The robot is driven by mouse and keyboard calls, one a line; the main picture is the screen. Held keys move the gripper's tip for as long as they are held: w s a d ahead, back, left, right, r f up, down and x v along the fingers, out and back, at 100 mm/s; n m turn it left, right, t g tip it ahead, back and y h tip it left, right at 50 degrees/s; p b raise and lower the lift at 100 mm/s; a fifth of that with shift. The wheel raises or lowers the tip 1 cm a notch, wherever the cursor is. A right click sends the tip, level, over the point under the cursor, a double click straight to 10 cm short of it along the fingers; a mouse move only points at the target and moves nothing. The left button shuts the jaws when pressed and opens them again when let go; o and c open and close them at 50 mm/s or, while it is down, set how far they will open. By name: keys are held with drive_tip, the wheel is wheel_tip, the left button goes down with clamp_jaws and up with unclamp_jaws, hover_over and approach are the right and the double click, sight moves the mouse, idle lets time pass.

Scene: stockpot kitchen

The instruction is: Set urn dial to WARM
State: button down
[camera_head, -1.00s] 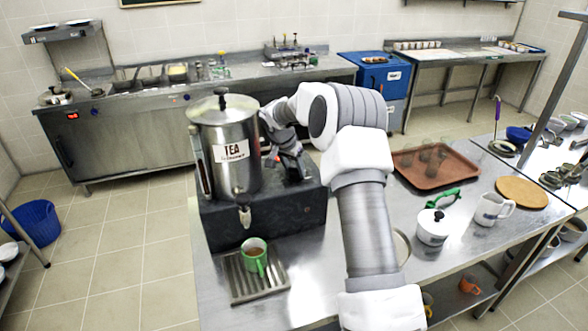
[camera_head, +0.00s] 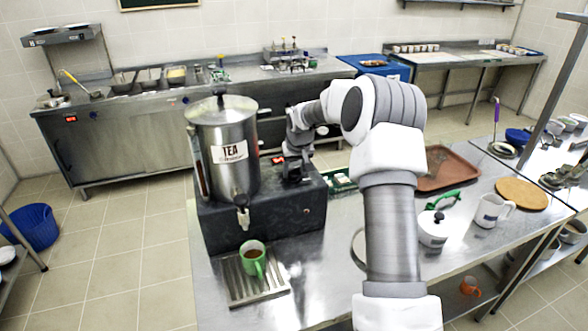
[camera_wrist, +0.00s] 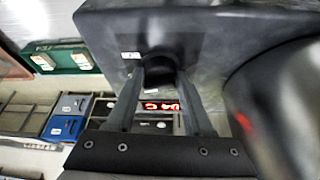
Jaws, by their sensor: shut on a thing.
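The steel tea urn (camera_head: 222,170) with a "TEA" label stands on a dark box-shaped base (camera_head: 262,222) on the steel counter. My gripper (camera_head: 291,178) is pointed down at the back right of this base, beside the urn. In the wrist view, the two fingers of my gripper (camera_wrist: 160,72) are shut on a dark round dial (camera_wrist: 160,58) on the black base. The fingers partly cover the dial, and I cannot read its setting or a WARM mark. A lit red display (camera_wrist: 160,106) shows between the fingers; its text is not clear.
A green mug (camera_head: 253,258) stands on the drip tray (camera_head: 238,289) below the urn tap. A green box (camera_head: 342,180) lies right of the base.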

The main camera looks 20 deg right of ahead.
drive_tip(key=shift+d+n+y+p, duration=0.1)
drive_tip(key=shift+n+y+p, duration=0.35)
drive_tip(key=shift+n, duration=0.75)
drive_tip(key=shift+c, duration=1.5)
unclamp_jaws()
drive_tip(key=b+v, duration=0.1)
drive_tip(key=v, duration=1.6)
drive_tip(key=shift+d+r+b, duration=0.2)
drive_tip(key=shift+r+b, duration=0.1)
